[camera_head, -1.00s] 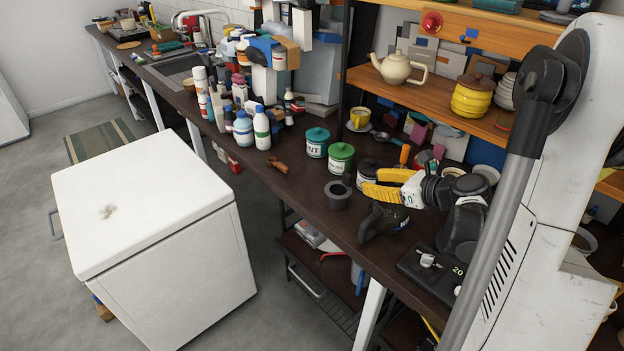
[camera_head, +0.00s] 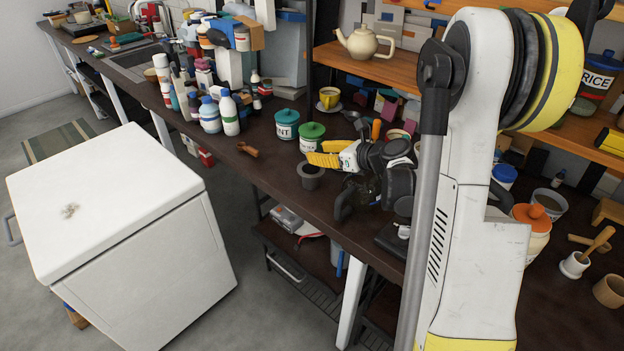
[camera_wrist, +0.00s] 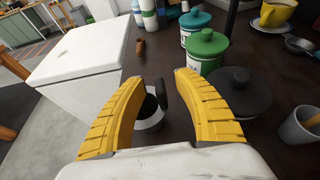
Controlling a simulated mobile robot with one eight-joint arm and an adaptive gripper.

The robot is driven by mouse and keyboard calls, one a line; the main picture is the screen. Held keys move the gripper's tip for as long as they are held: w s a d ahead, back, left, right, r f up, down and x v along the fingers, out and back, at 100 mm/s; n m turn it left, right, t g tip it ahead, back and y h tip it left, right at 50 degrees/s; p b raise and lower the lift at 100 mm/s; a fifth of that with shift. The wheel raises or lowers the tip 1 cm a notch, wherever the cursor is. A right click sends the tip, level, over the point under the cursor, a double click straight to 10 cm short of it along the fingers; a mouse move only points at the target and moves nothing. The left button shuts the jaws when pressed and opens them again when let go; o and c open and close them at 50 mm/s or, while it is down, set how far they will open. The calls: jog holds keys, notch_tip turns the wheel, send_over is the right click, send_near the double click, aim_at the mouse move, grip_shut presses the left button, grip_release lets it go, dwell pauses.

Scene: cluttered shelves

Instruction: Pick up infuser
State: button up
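My gripper (camera_head: 322,153) is over the dark worktop, its two yellow fingers spread. In the wrist view the fingers of my gripper (camera_wrist: 158,78) are apart with nothing clasped. A small grey cup-shaped piece with a dark hollow (camera_head: 311,177) stands just below the fingertips; it looks most like the infuser, though I cannot be sure. In the wrist view a round grey-white piece with a dark middle (camera_wrist: 151,122) shows between the fingers, partly hidden by them. A black upright piece (camera_wrist: 162,93) shows beside it; I cannot tell if they are joined.
A green-lidded can (camera_head: 312,137) and a teal-lidded can (camera_head: 287,124) stand close behind the gripper. A black-lidded pot (camera_wrist: 240,92) is right of the fingers. A small brown wooden piece (camera_head: 247,149) lies left. A white chest (camera_head: 115,205) stands before the worktop.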

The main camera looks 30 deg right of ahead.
jog(key=shift+r, duration=0.1)
grip_shut()
